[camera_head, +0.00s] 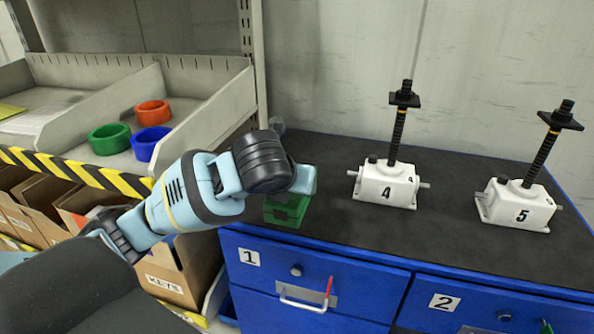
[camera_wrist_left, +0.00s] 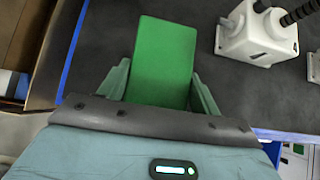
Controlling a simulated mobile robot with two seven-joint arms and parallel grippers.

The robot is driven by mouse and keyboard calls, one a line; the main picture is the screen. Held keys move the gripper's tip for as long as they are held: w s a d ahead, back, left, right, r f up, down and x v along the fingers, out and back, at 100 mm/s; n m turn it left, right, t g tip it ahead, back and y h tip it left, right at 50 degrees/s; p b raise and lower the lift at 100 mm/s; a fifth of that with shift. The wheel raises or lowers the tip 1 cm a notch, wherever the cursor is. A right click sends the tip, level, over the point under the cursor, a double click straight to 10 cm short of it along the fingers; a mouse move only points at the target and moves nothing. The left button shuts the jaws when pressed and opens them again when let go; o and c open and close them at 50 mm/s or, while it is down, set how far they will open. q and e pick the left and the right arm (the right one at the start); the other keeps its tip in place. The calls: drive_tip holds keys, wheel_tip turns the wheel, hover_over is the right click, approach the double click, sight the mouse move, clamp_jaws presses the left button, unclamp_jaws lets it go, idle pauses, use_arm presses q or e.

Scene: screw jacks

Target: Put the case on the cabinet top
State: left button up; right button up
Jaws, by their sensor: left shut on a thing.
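The green case (camera_head: 287,212) is at the front left corner of the cabinet top (camera_head: 340,222), left of the screw jack marked 4. My left gripper (camera_head: 300,182) is over it and shut on it. In the left wrist view the case (camera_wrist_left: 163,60) sits between the two fingers, with the dark cabinet top below. I cannot tell whether its underside touches the top. My left wrist and fingers hide part of the case in the head view. My right gripper is not in view.
White screw jacks marked 4 (camera_head: 386,184) and 5 (camera_head: 520,205) stand on the cabinet top, black spindles upright. The blue drawers 1 (camera_head: 310,268) and 2 (camera_head: 480,305) are below. A shelf tray (camera_head: 205,112) at left holds green, orange and blue rings. The top between case and jack 4 is clear.

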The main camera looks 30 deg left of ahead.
use_arm(q)
drive_tip(key=w+a, duration=0.2)
drive_tip(key=w, duration=0.1)
drive_tip(key=w+a, duration=0.2)
drive_tip(key=w, duration=0.1)
drive_tip(key=w+a, duration=0.2)
drive_tip(key=w, duration=0.1)
drive_tip(key=shift+a+f, duration=0.25)
drive_tip(key=shift+f, duration=0.15)
drive_tip(key=shift+w+a, duration=0.15)
drive_tip(key=shift+a, duration=0.1)
drive_tip(key=shift+w+f, duration=0.1)
drive_tip(key=shift+f, duration=1.7)
drive_tip(key=shift+f, duration=0.15)
drive_tip(key=o, duration=1.3)
drive_tip(key=shift+f, duration=0.1)
